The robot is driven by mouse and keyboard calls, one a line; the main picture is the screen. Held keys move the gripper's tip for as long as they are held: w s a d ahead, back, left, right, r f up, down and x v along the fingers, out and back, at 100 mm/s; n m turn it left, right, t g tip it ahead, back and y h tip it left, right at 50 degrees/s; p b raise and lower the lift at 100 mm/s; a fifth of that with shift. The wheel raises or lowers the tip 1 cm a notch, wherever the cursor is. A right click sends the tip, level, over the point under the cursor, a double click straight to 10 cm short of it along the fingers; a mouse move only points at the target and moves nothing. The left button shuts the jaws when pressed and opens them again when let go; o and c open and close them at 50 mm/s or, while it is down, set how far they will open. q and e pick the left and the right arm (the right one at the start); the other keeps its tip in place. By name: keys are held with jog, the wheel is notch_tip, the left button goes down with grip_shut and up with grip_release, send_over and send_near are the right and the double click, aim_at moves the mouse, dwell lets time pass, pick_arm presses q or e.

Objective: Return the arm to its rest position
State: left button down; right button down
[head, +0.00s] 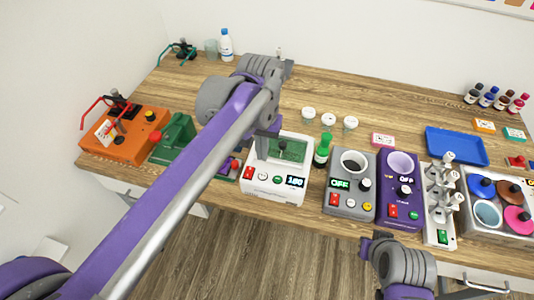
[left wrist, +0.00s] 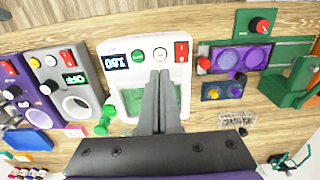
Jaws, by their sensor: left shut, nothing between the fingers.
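My left arm reaches in from the lower left of the head view across the workbench (head: 390,97). My left gripper (head: 273,138) is over the white device with the 180 display (head: 270,189), its fingers partly hidden by my arm. In the left wrist view my left gripper (left wrist: 160,78) is shut and empty, its fingers side by side in front of the device's green window. I cannot tell whether they touch it. Part of my right arm shows at the bottom right of the head view, its jaw state unclear.
Grey (head: 347,200) and purple (head: 398,205) devices stand further right. An orange box (head: 125,143) and a green machine (head: 176,137) are at the left. A blue tray (head: 456,147) lies at the right. The back middle is mostly clear.

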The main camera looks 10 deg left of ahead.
pick_arm(q)
jog(key=s+a+f+t, duration=0.5)
jog(key=s+a+f, duration=0.1)
jog(key=s+f, duration=0.5)
jog(key=shift+s+a+t, duration=0.35)
jog(key=shift+s+t, duration=0.05)
jog(key=shift+s, duration=0.35)
